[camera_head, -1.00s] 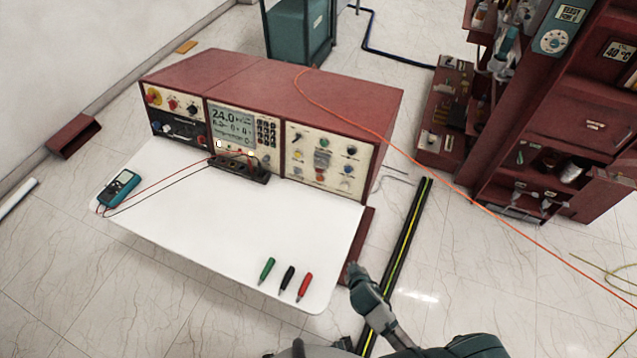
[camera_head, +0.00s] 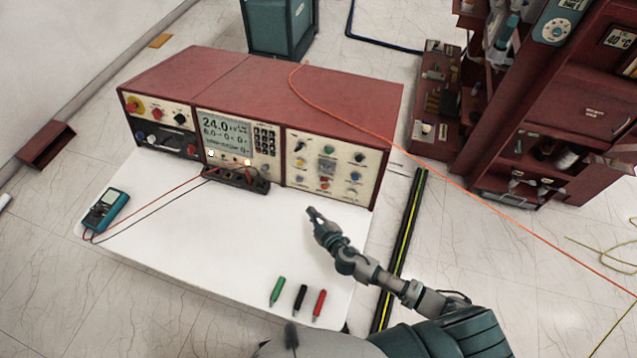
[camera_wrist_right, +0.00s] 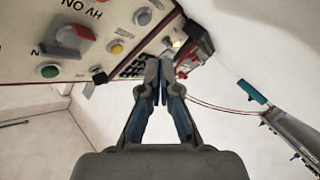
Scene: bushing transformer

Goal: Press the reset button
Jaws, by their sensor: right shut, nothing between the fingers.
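The red test console (camera_head: 250,85) stands at the back of a white worktop. Its right panel (camera_head: 308,166) carries several coloured buttons and knobs; labels are too small to read in the head view, so I cannot tell which is the reset button. My right gripper (camera_head: 312,212) is shut and empty, above the worktop in front of this panel and apart from it. In the right wrist view my shut fingers (camera_wrist_right: 160,75) point toward the panel, which appears upside down with a red switch (camera_wrist_right: 75,38), a yellow button (camera_wrist_right: 117,48) and a green button (camera_wrist_right: 49,71). My left gripper is out of view.
A black terminal strip (camera_head: 236,181) with leads sits before the console. A blue multimeter (camera_head: 106,209) lies at the worktop's left. Green (camera_head: 277,291), black (camera_head: 300,299) and red (camera_head: 319,304) probes lie at the front edge. The middle of the worktop (camera_head: 190,235) is clear.

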